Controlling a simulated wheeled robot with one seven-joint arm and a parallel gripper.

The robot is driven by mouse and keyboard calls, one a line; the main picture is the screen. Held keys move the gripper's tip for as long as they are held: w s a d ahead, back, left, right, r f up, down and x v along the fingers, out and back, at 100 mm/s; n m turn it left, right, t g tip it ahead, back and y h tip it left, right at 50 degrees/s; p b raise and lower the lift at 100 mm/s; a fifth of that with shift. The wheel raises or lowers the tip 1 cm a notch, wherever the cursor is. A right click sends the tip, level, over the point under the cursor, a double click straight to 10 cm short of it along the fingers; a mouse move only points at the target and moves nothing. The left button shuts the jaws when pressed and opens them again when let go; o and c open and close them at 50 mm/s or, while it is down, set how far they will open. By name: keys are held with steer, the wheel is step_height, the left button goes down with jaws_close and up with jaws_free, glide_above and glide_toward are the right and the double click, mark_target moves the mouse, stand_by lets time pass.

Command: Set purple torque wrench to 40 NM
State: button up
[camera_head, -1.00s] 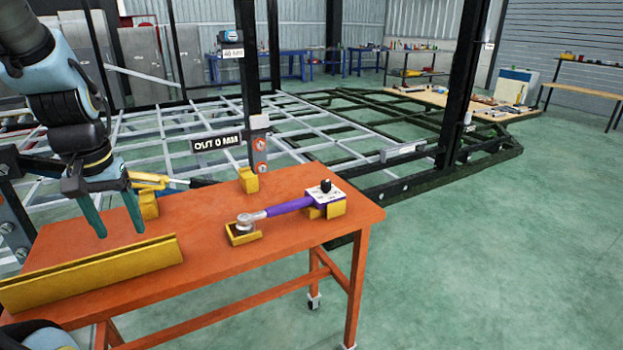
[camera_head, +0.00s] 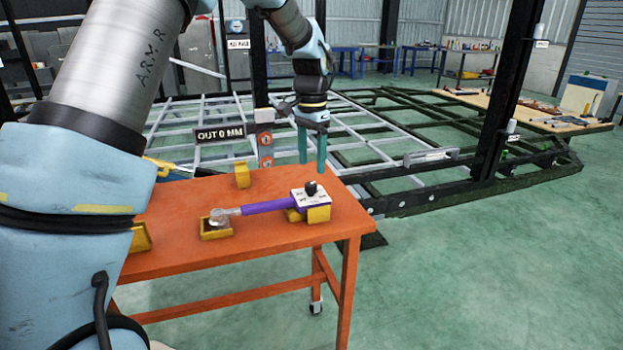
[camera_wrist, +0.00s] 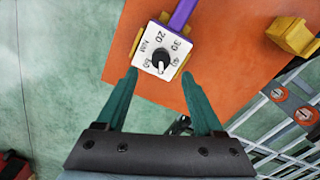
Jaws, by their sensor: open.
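The purple torque wrench (camera_head: 266,206) lies across the orange table (camera_head: 180,262). Its ratchet head rests in a yellow cradle (camera_head: 217,234) on the left. Its white dial box (camera_head: 325,196), with a black knob (camera_head: 311,187), sits on a yellow block at the right. The black knob (camera_wrist: 157,62) has a pale mark whose setting I cannot read surely. My gripper (camera_head: 313,163) is open and empty above and apart from the knob, its fingers either side of it in the wrist view.
A small yellow block (camera_head: 242,174) stands at the table's back edge. The trailer frame (camera_head: 400,150) spreads behind the table. The green floor to the right is clear.

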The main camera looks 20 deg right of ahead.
mark_target(311, 184)
step_height(311, 184, down, 6)
steer(key=shift+a+p, duration=0.1)
steer(key=shift+p, duration=0.3)
jaws_close()
stand_by(0.4)
